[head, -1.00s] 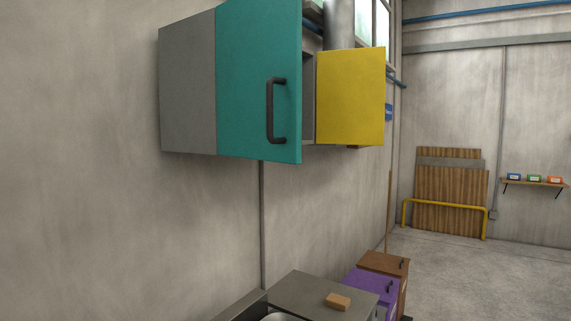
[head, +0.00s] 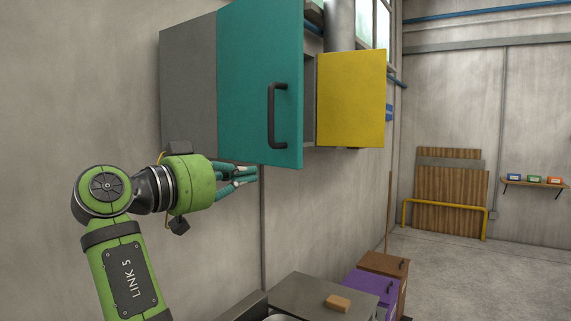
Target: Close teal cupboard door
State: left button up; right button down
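The teal cupboard door (head: 245,85) is on a grey wall cupboard (head: 188,90) in the upper middle of the head view. It stands open, its right edge swung out from the cupboard. A dark vertical bar handle (head: 277,115) sits near that edge.
A yellow cupboard door (head: 350,98) is right of the teal one. Below are a grey counter (head: 300,292) with a small tan block (head: 338,303), and purple (head: 368,287) and brown (head: 385,265) cabinets. The floor at right is clear.

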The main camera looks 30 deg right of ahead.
aim_at(296, 167)
jog(key=p+x, duration=0.4)
jog(key=x, duration=0.5)
jog(key=shift+d+r, duration=0.15)
jog(key=shift+d, duration=0.2)
jog(key=shift+w+d+p, duration=0.1)
jog(key=shift+d+p, duration=0.25)
jog(key=shift+d, duration=0.05)
jog(key=shift+d, duration=0.1)
